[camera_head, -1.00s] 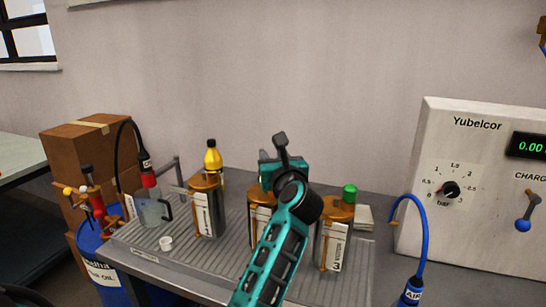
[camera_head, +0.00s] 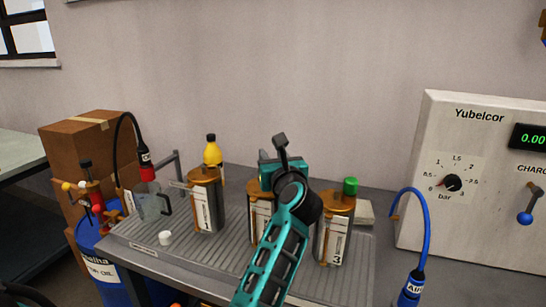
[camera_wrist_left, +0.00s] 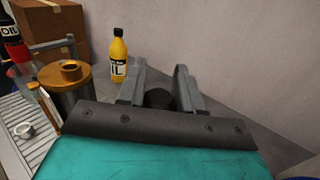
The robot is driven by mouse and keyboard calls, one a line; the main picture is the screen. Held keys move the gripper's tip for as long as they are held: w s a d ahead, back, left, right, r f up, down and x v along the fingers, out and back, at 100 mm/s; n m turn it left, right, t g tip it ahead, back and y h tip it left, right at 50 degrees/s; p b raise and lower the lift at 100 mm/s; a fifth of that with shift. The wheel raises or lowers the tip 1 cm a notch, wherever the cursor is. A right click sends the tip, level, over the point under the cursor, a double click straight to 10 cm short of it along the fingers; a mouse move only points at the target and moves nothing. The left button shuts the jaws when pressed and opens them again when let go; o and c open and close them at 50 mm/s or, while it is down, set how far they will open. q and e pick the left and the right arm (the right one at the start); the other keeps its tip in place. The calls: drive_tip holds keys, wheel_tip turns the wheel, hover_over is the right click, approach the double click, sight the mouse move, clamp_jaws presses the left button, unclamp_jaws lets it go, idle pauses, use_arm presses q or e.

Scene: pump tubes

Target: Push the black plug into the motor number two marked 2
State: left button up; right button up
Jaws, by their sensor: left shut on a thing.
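Motor number two (camera_head: 258,222) is an orange-topped cylinder in the middle of the row in the head view. My left arm and gripper cover its top and much of its front, including its number. My left gripper (camera_wrist_left: 160,70) is shut on the black plug (camera_wrist_left: 158,98), which shows as a dark round piece between the grey fingers in the left wrist view. In the head view, the teal gripper body is directly over or in front of motor two; its fingertips are hidden. I cannot tell whether the plug touches the motor. My right gripper is not in view.
Motor 1 (camera_head: 205,205) stands to the left and motor 3 (camera_head: 333,232), with a green cap, close on the right. A yellow bottle (camera_head: 212,150) stands behind. A small white cup (camera_head: 165,238) sits on the ribbed tray (camera_head: 140,243). The Yubelcor panel (camera_head: 440,215) is at right.

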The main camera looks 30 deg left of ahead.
use_arm(q)
drive_tip(key=shift+f+b, duration=0.55)
drive_tip(key=shift+f, duration=0.35)
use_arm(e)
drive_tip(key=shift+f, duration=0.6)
use_arm(q)
drive_tip(key=o, duration=1.1)
drive_tip(key=shift+o, duration=0.2)
